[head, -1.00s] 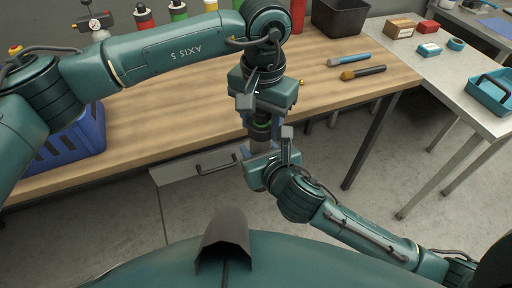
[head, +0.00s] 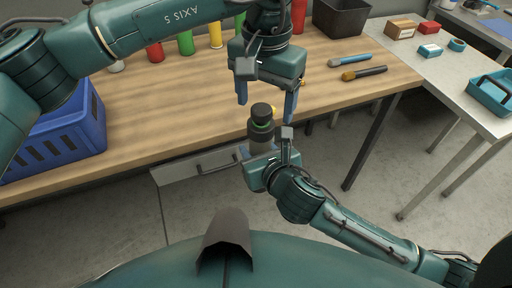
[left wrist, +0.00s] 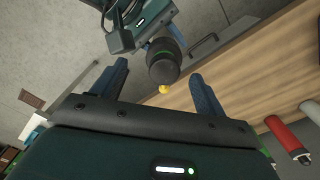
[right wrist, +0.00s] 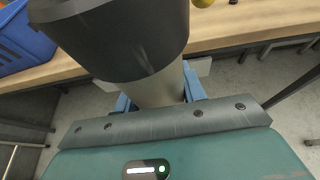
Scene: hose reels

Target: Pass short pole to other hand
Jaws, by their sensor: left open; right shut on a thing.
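The short pole (head: 261,123) is a stubby cylinder with a dark cap, a green ring and a grey lower part. It stands roughly upright in my right gripper (head: 258,155), in front of the workbench edge. In the right wrist view the blue fingers close on the grey part of the pole (right wrist: 160,92). My left gripper (head: 267,100) is open above the pole, with its blue fingers apart and pointing down. In the left wrist view the pole's dark cap (left wrist: 164,68) shows beyond the open fingers, touching neither.
The wooden workbench (head: 150,115) carries a blue crate (head: 62,140), several coloured bottles along the back, a black bin (head: 340,18) and two handled tools (head: 362,72). A drawer (head: 200,168) hangs under its front edge. A grey side table (head: 440,70) stands right.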

